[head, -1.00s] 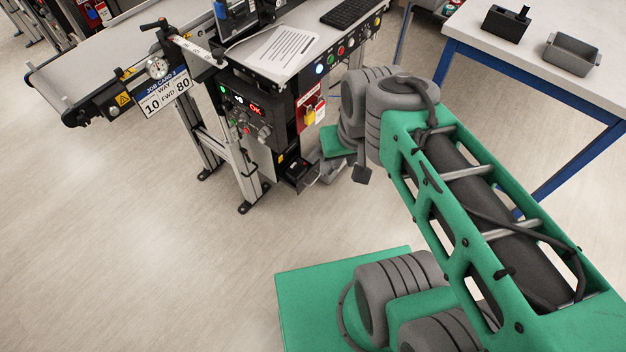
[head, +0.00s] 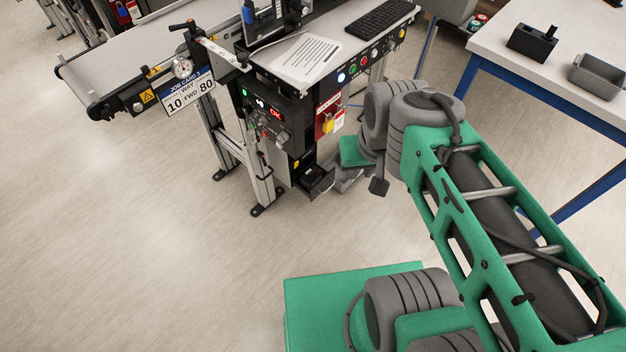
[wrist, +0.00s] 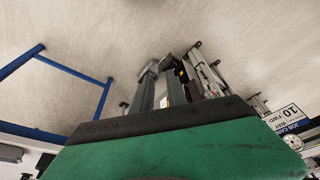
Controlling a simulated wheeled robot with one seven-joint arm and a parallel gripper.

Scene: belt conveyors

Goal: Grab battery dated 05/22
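No battery with a readable 05/22 date shows in either view. My gripper (head: 346,180) is mostly hidden behind my wrist in the head view, low beside the conveyor's control cabinet. In the wrist view its two grey fingers (wrist: 167,68) stand apart, with nothing seen held between them. A small open black drawer or bay (head: 316,180) sits low on the cabinet (head: 274,128), just left of my gripper. Its contents are too dark and small to tell.
A belt conveyor (head: 125,65) with a job card (head: 188,93) stands at left. A red lockout board with a yellow padlock (head: 327,126) hangs above my gripper. A blue-legged table (head: 550,70) with a grey tray (head: 600,75) is at right. The floor at front left is clear.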

